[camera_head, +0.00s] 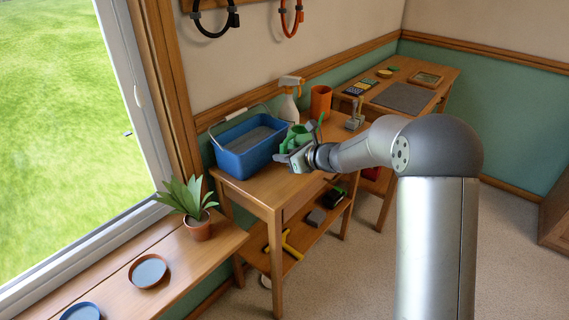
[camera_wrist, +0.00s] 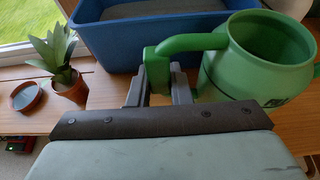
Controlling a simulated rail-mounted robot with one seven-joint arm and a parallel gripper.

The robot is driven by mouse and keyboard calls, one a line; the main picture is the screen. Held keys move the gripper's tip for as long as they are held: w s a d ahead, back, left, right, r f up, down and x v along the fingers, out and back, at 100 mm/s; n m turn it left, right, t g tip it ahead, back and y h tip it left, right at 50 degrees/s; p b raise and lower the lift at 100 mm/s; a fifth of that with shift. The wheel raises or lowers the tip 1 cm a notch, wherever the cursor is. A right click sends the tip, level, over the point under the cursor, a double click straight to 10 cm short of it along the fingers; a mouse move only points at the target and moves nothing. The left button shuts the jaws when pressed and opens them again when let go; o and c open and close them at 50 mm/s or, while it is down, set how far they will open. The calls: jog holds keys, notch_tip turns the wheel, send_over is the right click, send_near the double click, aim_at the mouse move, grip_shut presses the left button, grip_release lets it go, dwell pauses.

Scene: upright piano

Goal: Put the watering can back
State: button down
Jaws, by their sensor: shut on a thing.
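The green watering can (camera_head: 300,138) is at my gripper (camera_head: 290,157), above the wooden side table (camera_head: 262,186). In the wrist view the can (camera_wrist: 262,58) is upright with its open top showing, and my gripper (camera_wrist: 160,85) is shut on its green handle at the left. My gripper hides part of the can in the head view. I cannot tell whether the can's base touches the table. A blue caddy (camera_head: 246,145) with a white handle stands just left of the can; it also shows behind the can in the wrist view (camera_wrist: 105,45).
A spray bottle (camera_head: 289,103), an orange cup (camera_head: 320,102) and a small grey tool (camera_head: 354,115) stand behind the can. A potted plant (camera_head: 194,207) and a brown saucer (camera_head: 148,271) sit on the windowsill. The table's front left corner is bare.

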jog(key=shift+f, duration=1.1)
jog(key=shift+f+b, duration=0.25)
jog(key=shift+b, duration=0.1)
jog(key=c, duration=1.3)
grip_release()
jog(key=shift+s, duration=0.1)
jog(key=shift+r, duration=0.1)
